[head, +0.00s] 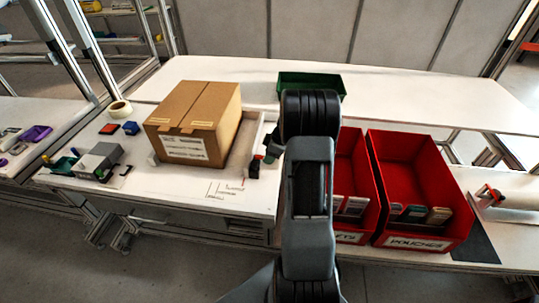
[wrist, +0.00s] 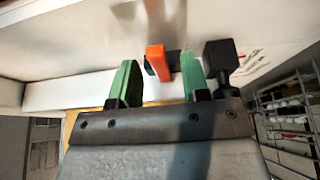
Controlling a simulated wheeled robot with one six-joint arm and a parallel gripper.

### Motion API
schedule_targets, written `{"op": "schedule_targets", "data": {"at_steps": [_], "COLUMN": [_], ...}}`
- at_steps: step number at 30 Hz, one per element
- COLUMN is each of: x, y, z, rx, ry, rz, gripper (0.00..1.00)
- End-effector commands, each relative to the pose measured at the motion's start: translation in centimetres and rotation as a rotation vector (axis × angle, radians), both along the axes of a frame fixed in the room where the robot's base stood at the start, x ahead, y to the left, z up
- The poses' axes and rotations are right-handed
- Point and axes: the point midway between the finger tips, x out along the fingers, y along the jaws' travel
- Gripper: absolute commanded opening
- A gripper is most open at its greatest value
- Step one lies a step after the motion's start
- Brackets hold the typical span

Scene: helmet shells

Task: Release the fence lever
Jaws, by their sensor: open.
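The fence lever (wrist: 157,62) is a small orange handle on a dark mount in the wrist view. My gripper (wrist: 160,70) is open, with its two green fingers on either side of the lever. The lever looks closer to the right finger; I cannot tell whether they touch. A black knob (wrist: 220,58) stands just right of the right finger. In the head view a small red and black fitting (head: 256,160) sits at the right end of the pale fence around the cardboard box (head: 190,125). My arm hides the gripper there.
Two red bins (head: 412,165) stand right of my arm, and a green bin (head: 312,80) is behind it. A tape roll (head: 119,109), a blue block (head: 131,128) and a grey device (head: 97,160) lie left of the box. The back of the table is mostly clear.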

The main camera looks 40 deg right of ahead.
Motion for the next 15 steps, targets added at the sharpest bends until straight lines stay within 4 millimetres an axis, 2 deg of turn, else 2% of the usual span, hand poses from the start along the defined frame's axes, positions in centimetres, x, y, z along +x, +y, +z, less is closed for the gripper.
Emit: {"op": "schedule_targets", "data": {"at_steps": [1, 15], "x": [0.00, -0.01], "y": [0.00, 0.00], "z": [0.00, 0.02], "rx": [0.000, 0.000], "ry": [0.000, 0.000], "rz": [0.000, 0.000], "gripper": [0.43, 0.00]}}
